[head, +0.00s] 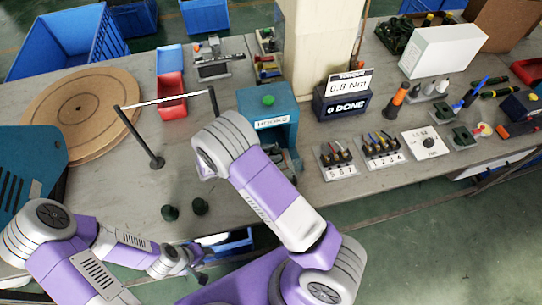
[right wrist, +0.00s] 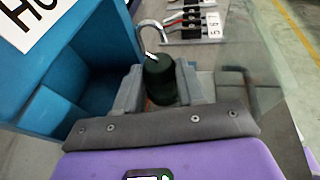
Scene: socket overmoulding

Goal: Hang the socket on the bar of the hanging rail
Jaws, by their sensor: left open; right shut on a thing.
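The hanging rail stands left of centre in the head view, with two dark posts (head: 140,137) and a thin white bar (head: 165,101) between their tops. In the right wrist view my right gripper (right wrist: 160,92) is shut on a dark green socket (right wrist: 160,74). A curved metal hook (right wrist: 150,27) rises at the socket's top. In the head view my right arm largely hides that gripper and its socket. My left gripper (head: 188,264) is open, low in the head view by the table's front edge. Nothing shows between its fingers.
Two dark green pieces (head: 170,212) stand on the table before the rail. A teal machine (head: 266,117) stands right of the rail and beside my right gripper. A round wooden board (head: 80,112) lies to the left. Terminal blocks (head: 337,160) stand to the right.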

